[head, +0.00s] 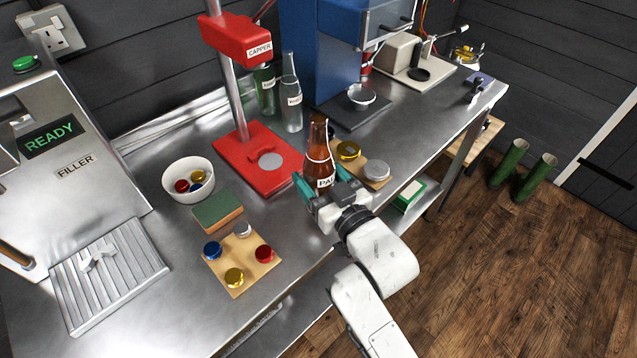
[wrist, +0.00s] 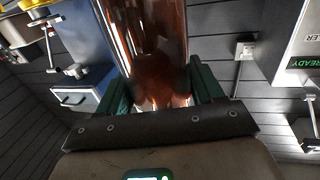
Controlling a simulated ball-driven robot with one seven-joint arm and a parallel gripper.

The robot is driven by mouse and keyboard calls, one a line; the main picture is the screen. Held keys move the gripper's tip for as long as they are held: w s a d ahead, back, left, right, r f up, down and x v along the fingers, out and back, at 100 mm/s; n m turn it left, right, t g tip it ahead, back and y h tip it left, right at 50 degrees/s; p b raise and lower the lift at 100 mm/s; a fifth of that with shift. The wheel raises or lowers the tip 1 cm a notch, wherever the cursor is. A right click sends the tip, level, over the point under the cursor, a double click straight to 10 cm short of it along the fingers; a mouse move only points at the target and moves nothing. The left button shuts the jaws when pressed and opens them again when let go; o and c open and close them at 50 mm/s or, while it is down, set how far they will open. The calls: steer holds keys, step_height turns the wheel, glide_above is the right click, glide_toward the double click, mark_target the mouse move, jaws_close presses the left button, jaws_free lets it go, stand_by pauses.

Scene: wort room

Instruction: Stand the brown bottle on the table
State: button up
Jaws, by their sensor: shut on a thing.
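The brown bottle (head: 319,160) is upright in the head view, with a white label that begins "PA". My gripper (head: 322,186) is shut on its lower part, with a teal finger on each side. In the wrist view the bottle (wrist: 155,55) stands between the two green fingers, and its top is out of the frame. The steel table (head: 160,245) lies below and around it. I cannot tell whether the base of the bottle touches the table, as the gripper hides it.
A red capper (head: 262,170) stands left of the bottle. A wooden board with lids (head: 362,165) is close on the right. A sponge (head: 218,211), a cap board (head: 240,262) and a white bowl (head: 189,180) lie to the left. Green and clear bottles (head: 291,105) stand behind.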

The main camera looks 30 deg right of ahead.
mark_target(318, 187)
steer(key=shift+w+f, duration=0.1)
steer(key=shift+w, duration=0.1)
steer(key=shift+w+d+f, duration=0.15)
steer(key=shift+f, duration=1.6)
steer(key=shift+f, duration=0.1)
steer(key=o, duration=1.5)
steer(key=shift+f, duration=0.1)
steer(key=shift+r, duration=0.2)
steer(key=shift+s+d+b, duration=0.2)
steer(key=shift+s+b, duration=0.2)
steer(key=shift+s, duration=1.6)
steer(key=shift+s+d+b, duration=0.15)
steer(key=shift+s+b, duration=0.25)
steer(key=shift+s, duration=1.6)
steer(key=shift+s+d+b, duration=0.2)
steer(key=shift+s+b, duration=0.2)
steer(key=shift+s, duration=1.6)
